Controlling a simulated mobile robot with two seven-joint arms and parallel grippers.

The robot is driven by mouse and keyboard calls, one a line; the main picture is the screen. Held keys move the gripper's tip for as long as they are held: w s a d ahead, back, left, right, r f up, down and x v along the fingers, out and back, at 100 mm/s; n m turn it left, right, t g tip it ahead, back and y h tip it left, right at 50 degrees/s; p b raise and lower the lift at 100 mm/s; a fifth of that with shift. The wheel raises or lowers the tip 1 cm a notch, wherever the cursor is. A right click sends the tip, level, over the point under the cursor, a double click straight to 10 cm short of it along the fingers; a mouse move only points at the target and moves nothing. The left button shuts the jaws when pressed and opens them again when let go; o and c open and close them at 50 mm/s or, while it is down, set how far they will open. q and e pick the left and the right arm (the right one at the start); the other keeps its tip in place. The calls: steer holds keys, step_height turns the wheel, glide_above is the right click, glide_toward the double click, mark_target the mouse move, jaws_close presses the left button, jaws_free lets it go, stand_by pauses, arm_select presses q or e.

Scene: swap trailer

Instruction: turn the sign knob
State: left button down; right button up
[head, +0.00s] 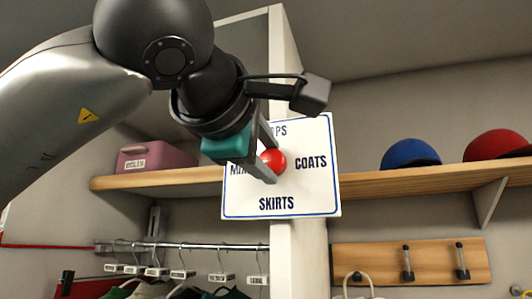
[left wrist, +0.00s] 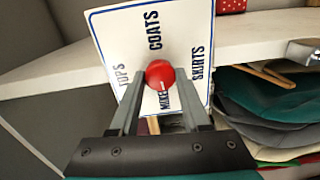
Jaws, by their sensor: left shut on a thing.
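The sign (head: 316,195) is a white board with a blue border, fixed on the end of an upright panel. COATS is at its right, SKIRTS at its bottom, TOPS at its top, and a partly hidden word starting with M at its left. The round red knob (head: 275,161) is at its middle. My left gripper (head: 268,158) is shut on the knob, one finger on each side. In the left wrist view the knob (left wrist: 159,73) sits between the fingertips, and a small pale mark shows on it, toward the M word. My right gripper is not in view.
A wooden shelf (head: 370,186) runs behind the sign, with a pink box (head: 155,158) at left and a blue cap (head: 410,153) and red cap (head: 497,145) at right. Below are a hanging rail (head: 190,246) with labelled hangers and a hook board (head: 435,262).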

arm_select(q)
steer(key=shift+m, duration=0.6)
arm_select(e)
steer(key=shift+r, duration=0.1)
arm_select(q)
steer(key=shift+c, duration=1.8)
jaws_free()
